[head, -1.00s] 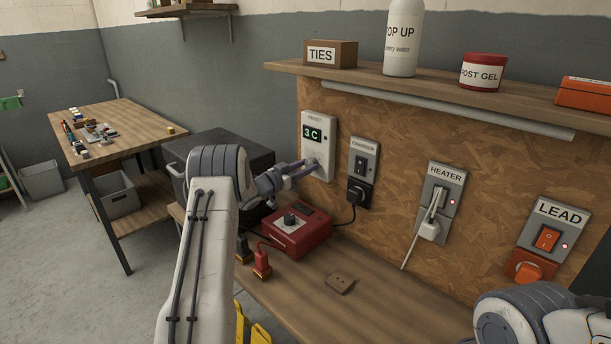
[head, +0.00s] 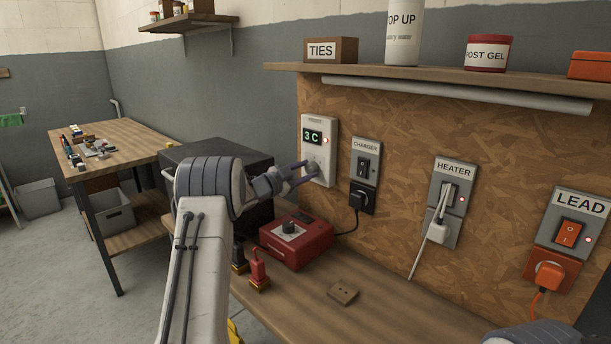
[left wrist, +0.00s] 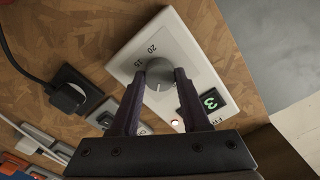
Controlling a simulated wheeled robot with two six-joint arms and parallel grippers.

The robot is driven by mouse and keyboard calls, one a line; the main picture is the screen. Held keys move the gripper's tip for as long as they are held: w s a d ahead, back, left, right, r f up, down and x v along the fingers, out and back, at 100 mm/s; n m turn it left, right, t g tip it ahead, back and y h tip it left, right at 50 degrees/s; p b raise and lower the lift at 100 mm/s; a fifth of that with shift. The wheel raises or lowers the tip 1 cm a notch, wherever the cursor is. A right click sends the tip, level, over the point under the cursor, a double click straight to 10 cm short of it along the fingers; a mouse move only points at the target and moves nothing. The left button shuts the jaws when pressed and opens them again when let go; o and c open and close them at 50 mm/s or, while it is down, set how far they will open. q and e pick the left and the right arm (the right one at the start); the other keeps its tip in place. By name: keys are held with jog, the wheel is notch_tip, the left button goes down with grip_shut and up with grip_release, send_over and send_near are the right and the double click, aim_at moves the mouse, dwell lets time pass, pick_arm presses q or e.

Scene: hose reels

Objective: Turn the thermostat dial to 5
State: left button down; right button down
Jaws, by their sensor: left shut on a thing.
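The white thermostat (head: 318,135) is fixed to the chipboard wall panel, and its green display reads 3 C. A small red light shows beside the display. In the left wrist view the grey round dial (left wrist: 159,72) sits on the thermostat plate (left wrist: 185,50), with 15 and 20 marked around it. My left gripper (head: 308,171) reaches the thermostat's lower part. In the left wrist view its two fingers (left wrist: 157,76) are shut on the dial, one on each side.
A charger switch (head: 364,165), heater switch (head: 452,186) and lead switch (head: 571,233) are on the panel to the right. A red box with a knob (head: 297,240) stands on the bench below. A shelf (head: 440,85) overhangs the panel.

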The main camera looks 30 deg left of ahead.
dwell(0.3)
pick_arm(q)
jog(key=shift+c, duration=1.9)
grip_release()
jog(key=shift+s, duration=0.15)
jog(key=b+v, duration=0.2)
jog(key=v, duration=0.8)
jog(key=shift+s+r, duration=0.1)
